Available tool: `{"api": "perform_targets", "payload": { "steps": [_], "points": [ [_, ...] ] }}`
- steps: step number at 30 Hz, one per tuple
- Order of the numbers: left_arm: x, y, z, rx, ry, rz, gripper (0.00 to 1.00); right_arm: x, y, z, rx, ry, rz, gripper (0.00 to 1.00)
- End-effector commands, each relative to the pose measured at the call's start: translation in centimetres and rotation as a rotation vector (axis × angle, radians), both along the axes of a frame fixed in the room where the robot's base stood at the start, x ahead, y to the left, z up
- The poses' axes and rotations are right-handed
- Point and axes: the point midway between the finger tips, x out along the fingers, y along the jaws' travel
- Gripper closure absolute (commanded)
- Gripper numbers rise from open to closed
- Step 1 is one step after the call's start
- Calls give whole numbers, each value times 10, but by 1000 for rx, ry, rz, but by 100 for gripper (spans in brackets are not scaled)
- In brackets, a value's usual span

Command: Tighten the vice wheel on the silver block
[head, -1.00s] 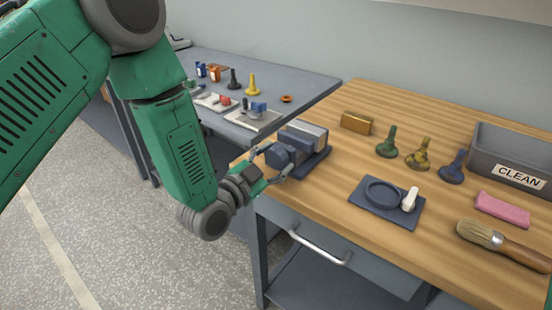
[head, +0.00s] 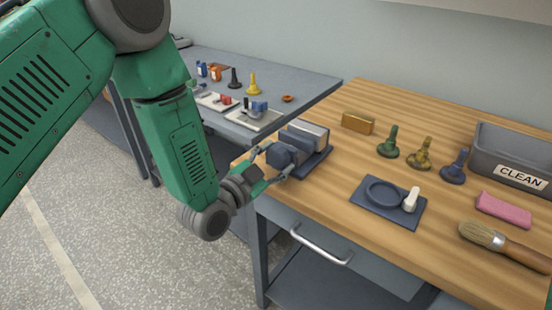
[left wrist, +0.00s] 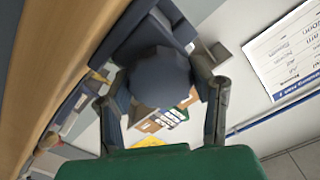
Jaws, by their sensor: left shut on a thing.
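The vice (head: 318,160) is dark blue-grey and stands at the near left corner of the wooden bench. The silver block (head: 309,128) sits between its jaws, its top showing. The vice wheel (head: 280,155) is a dark round knob facing my left arm. My left gripper (head: 272,163) is shut on the wheel, a finger on each side of it. In the left wrist view the wheel (left wrist: 160,83) fills the space between the fingers and hides part of the vice behind it. My right gripper is out of view.
On the wooden bench (head: 350,100) stand a brass-coloured block (head: 358,123), several coloured bobbin-like pieces, a blue plate (head: 365,211) with a white-handled piece, a pink sponge (head: 503,210), a brush (head: 500,243) and a grey CLEAN bin (head: 490,142). A grey table (head: 310,83) adjoins behind.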

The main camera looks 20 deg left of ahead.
Motion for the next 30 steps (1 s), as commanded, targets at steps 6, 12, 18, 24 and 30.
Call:
{"api": "perform_targets", "payload": {
  "steps": [6,12,18,24,30],
  "points": [
    [-1,-2,1,-1,-2,-6,80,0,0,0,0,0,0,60],
    [-1,-2,1,-1,-3,-6,80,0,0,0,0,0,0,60],
    [-1,-2,2,-2,-5,-5,48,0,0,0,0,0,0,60],
    [0,-1,1,-1,-3,-4,30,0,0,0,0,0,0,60],
    [-1,0,0,-1,-1,-2,30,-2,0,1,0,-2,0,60]
  ]
}}
